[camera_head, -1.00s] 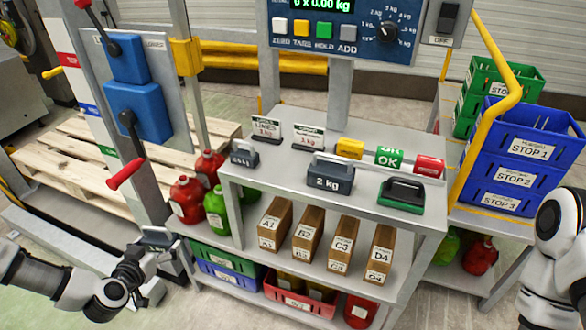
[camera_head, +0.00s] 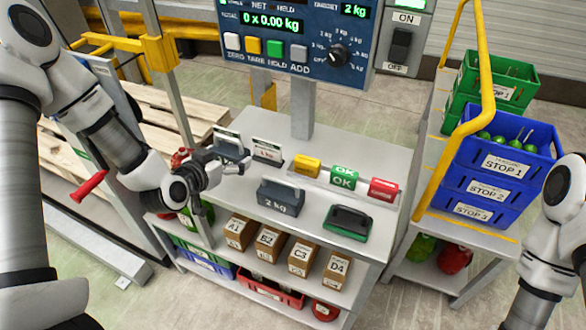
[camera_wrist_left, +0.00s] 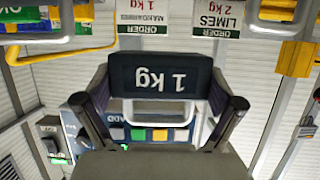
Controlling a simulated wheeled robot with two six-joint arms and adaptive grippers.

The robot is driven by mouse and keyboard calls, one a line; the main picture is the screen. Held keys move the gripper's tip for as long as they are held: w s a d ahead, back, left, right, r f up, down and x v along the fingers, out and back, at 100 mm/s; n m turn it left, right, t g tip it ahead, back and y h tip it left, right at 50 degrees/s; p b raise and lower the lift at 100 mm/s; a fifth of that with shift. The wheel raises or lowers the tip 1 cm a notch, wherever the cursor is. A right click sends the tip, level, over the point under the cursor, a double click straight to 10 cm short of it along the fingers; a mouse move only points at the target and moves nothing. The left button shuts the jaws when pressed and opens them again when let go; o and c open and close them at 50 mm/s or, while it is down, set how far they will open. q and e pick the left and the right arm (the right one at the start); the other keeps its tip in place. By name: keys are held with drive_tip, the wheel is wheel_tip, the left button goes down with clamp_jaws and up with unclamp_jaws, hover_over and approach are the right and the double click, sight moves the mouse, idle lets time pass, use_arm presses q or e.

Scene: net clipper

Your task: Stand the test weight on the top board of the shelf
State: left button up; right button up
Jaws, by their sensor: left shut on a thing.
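The dark test weight (camera_wrist_left: 160,77), marked 1 kg, is between the two fingers of my left gripper (camera_wrist_left: 170,115) in the left wrist view. The gripper is shut on it. In the head view my left gripper (camera_head: 236,166) is over the back left of the shelf's top board (camera_head: 378,158), with the dark weight (camera_head: 232,150) partly hidden beside it. I cannot tell whether the weight touches the board. My right arm shows at the right edge; its gripper is out of frame.
A 2 kg weight (camera_head: 280,196) and a green-black block (camera_head: 348,223) stand on the top board. Order cards (camera_head: 267,150) and yellow, green and red blocks (camera_head: 344,177) stand behind. Boxes (camera_head: 268,242) fill the board below. Blue crates (camera_head: 497,186) stand right.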

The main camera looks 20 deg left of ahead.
sight(235, 190)
use_arm(q)
drive_tip(key=shift+w+d, duration=0.15)
wheel_tip(235, 190, down, 9)
drive_tip(key=shift+f, duration=0.25)
drive_tip(key=o, duration=1.4)
drive_tip(key=shift+f, duration=0.15)
drive_tip(key=shift+o, duration=0.3)
